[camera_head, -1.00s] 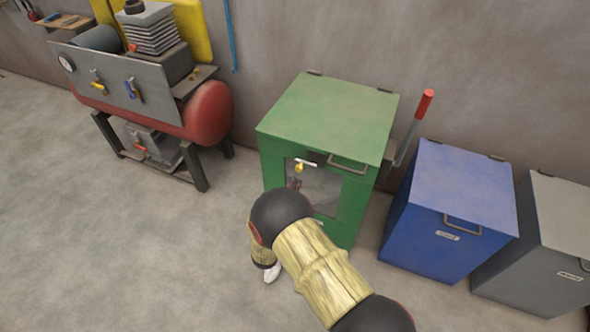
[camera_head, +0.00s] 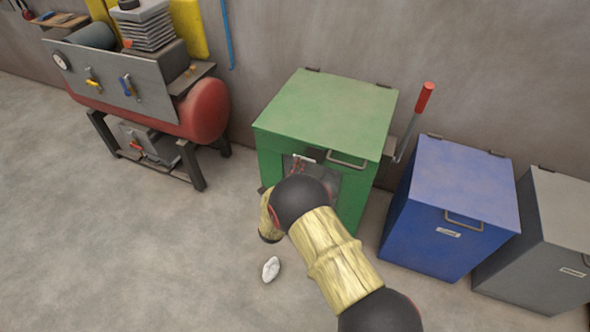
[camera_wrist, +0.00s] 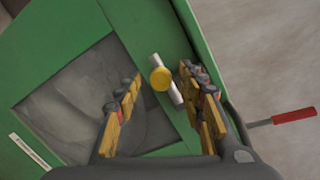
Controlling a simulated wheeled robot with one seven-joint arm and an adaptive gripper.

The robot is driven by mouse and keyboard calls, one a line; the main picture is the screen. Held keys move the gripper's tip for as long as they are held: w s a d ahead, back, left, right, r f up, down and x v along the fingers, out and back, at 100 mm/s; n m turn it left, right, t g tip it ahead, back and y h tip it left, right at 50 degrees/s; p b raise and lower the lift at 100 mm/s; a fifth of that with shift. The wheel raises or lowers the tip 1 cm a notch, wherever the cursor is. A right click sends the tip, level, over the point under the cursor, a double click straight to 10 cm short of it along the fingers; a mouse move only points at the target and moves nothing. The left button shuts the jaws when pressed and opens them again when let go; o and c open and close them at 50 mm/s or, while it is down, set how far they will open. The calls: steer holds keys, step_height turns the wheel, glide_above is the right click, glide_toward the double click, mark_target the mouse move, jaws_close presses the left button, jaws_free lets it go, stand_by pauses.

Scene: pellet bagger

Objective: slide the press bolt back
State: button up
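The press is a green box (camera_head: 325,112) with a dark window in its front. Its bolt (camera_wrist: 166,80), a pale bar with a round yellow knob (camera_wrist: 160,79), sits on the green frame beside the window in the wrist view. In the head view the bolt (camera_head: 303,157) shows as a small pale bar above my arm; its knob is hidden there. My gripper (camera_wrist: 160,92) is open, with one finger on each side of the bolt in the picture. I see no contact between the fingers and the knob.
A red-handled lever (camera_head: 424,98) stands at the press's right side. A blue bin (camera_head: 460,195) and a grey bin (camera_head: 550,240) stand to the right. A red tank machine (camera_head: 205,118) is at left. A white crumpled thing (camera_head: 271,269) lies on the open floor.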

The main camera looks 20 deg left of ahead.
steer(key=shift+c, duration=1.1)
steer(key=c, duration=0.7)
jaws_close()
